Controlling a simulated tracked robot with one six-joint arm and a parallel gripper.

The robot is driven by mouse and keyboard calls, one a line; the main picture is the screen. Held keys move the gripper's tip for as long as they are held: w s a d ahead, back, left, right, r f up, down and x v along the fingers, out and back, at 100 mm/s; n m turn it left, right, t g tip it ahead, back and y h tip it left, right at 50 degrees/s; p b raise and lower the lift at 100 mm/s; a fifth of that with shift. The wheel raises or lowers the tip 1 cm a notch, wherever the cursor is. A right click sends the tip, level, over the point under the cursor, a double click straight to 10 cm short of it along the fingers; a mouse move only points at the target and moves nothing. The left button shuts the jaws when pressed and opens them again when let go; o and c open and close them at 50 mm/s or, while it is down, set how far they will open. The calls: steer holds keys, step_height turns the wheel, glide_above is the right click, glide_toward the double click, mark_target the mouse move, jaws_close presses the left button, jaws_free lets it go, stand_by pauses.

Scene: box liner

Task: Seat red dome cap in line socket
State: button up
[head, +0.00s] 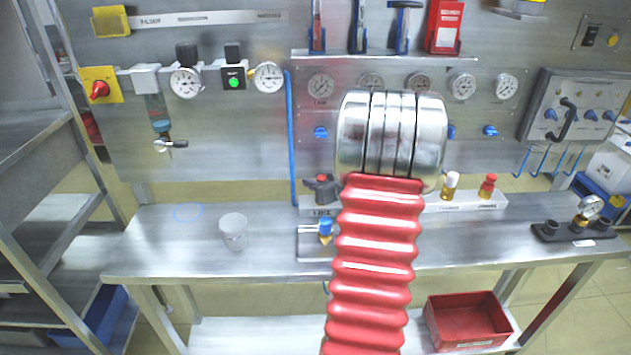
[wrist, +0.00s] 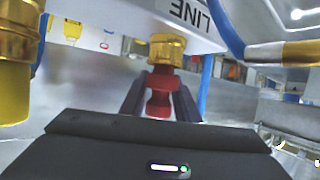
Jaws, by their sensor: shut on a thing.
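My gripper (wrist: 160,88) shows in the wrist view, its two dark fingers shut on the red dome cap (wrist: 159,103), which looks waisted like a spool. The cap's far end meets a brass collar (wrist: 167,50) at the white block (wrist: 188,16) with the upside-down label LINE. I cannot tell how deep the cap sits in the collar. In the head view the LINE block (head: 322,212) stands on the bench, with a dark, red-topped shape (head: 321,187) above it. My wrist and red bellows arm cover the middle of that view.
On the white rail stand a white-topped amber fitting (head: 450,185) and a red-topped one (head: 488,187). A clear cup (head: 233,231) stands on the left of the bench. A gauge stand (head: 577,231) is at right. A red bin (head: 468,320) is below. The bench's left part is mostly free.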

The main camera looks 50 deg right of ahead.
steer(key=shift+f, duration=0.45)
stand_by(0.4)
steer(key=o, duration=1.1)
steer(key=v, duration=1.4)
steer(key=shift+f, duration=0.15)
